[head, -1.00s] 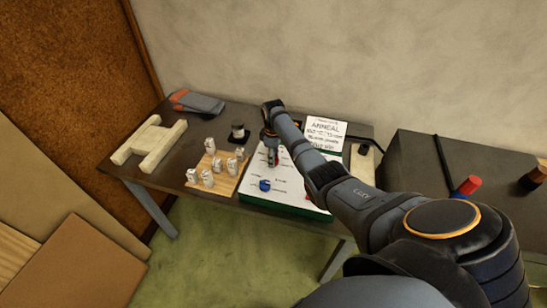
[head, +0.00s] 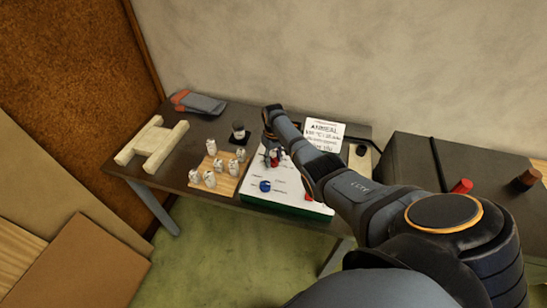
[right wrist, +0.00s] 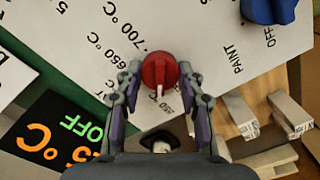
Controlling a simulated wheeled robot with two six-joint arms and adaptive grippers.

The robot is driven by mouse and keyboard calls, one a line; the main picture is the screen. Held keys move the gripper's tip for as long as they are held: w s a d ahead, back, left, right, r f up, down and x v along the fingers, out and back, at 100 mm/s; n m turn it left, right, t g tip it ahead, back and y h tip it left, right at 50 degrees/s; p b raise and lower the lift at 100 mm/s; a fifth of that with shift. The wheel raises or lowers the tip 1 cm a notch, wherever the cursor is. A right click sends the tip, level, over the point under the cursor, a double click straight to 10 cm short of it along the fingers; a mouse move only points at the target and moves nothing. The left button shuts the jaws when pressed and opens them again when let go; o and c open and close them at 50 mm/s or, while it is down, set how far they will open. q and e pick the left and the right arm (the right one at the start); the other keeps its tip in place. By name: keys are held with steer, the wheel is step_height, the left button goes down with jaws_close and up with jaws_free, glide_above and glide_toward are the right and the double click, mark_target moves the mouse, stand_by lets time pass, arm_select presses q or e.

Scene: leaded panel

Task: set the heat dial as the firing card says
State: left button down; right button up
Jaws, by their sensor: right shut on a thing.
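The red heat dial (right wrist: 160,72) sits on the white panel (head: 287,190), its white pointer aimed toward the bottom of the right wrist view, near a partly hidden label reading about 250. Labels of 650 °C and 700 °C lie to its upper left. My right gripper (right wrist: 160,74) is shut on the dial, one finger on each side. The dial also shows small in the head view (head: 276,158), under my right gripper (head: 271,150). The firing card (head: 323,134) stands behind the panel; its heading reads ANNEAL, its smaller lines are illegible. My left gripper is out of view.
A blue dial (head: 265,186) is on the panel, by PAINT and OFF labels in the wrist view. A dark display (right wrist: 52,130) shows OFF in green. A wooden board (head: 226,184) with several small pale blocks lies left of the panel; a pale wooden frame (head: 153,144) lies further left.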

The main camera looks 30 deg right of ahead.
mark_target(274, 159)
steer(key=shift+w+m, duration=0.1)
steer(key=shift+m, duration=0.6)
steer(key=o, duration=1.2)
steer(key=shift+c, duration=0.2)
step_height(274, 159, up, 12)
